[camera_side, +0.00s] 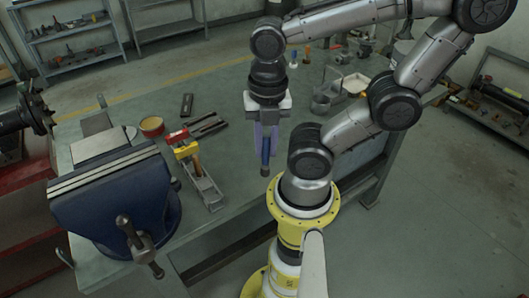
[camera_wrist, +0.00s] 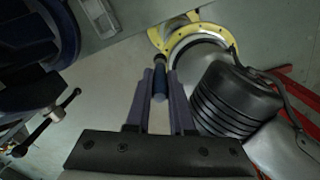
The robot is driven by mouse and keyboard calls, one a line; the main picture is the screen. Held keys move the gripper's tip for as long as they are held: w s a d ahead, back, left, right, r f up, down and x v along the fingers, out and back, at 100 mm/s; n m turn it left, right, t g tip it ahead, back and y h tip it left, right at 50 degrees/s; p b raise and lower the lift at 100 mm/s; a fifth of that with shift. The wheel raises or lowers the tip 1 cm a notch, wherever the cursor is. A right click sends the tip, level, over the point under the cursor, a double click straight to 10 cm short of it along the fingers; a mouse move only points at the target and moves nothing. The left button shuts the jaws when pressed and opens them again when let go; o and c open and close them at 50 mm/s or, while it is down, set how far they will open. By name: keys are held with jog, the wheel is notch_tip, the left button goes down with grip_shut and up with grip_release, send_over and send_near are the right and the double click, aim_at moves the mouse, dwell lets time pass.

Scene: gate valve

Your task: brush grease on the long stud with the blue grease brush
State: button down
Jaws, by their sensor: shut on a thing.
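My gripper (camera_side: 266,150) points down over the bench's near edge, close to my own base. It is shut on the blue grease brush (camera_side: 265,160). The brush hangs upright between the long fingers, with its dark end lowest. In the wrist view the blue brush (camera_wrist: 159,86) sits between the fingertips of my gripper (camera_wrist: 160,78), its dark end pointing away. I cannot tell whether the brush carries grease. A round brown tin (camera_side: 151,126) stands on the bench at left; its contents are unclear. I cannot make out the long stud in either view.
A blue vise (camera_side: 115,195) fills the bench's left front corner. Dark flat pieces (camera_side: 208,125) lie behind. A grey bracket (camera_side: 322,102) and small parts stand at the back right. Mid-bench is fairly clear.

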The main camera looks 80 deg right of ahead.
jog(key=w+d+r+h, duration=0.1)
jog(key=w+d+r, duration=0.25)
jog(key=w, duration=0.65)
jog(key=w+d+r+n, duration=0.15)
jog(key=w+r, duration=0.25)
jog(key=w, duration=0.5)
jog(key=w+d+r+m+h, duration=0.1)
jog(key=w+d+r, duration=0.3)
jog(key=w, duration=0.6)
jog(key=w+d+f, duration=0.3)
jog(key=w+d, duration=0.1)
jog(key=w, duration=0.2)
jog(key=w+d+f, duration=0.3)
jog(key=w+d, duration=0.1)
jog(key=w, duration=0.2)
jog(key=shift+t+h, duration=0.4)
jog(key=shift+h, duration=0.5)
jog(key=shift+w+a+x, duration=0.1)
jog(key=shift+w+x, duration=0.05)
jog(key=shift+x, duration=2.4)
jog(key=shift+w+a+x, duration=0.1)
jog(key=shift+a+x, duration=0.05)
jog(key=shift+x, duration=2.45)
jog(key=shift+w+a+x, duration=0.1)
jog(key=shift+w+x, duration=0.05)
jog(key=shift+x, duration=2.4)
jog(key=shift+f, duration=0.8)
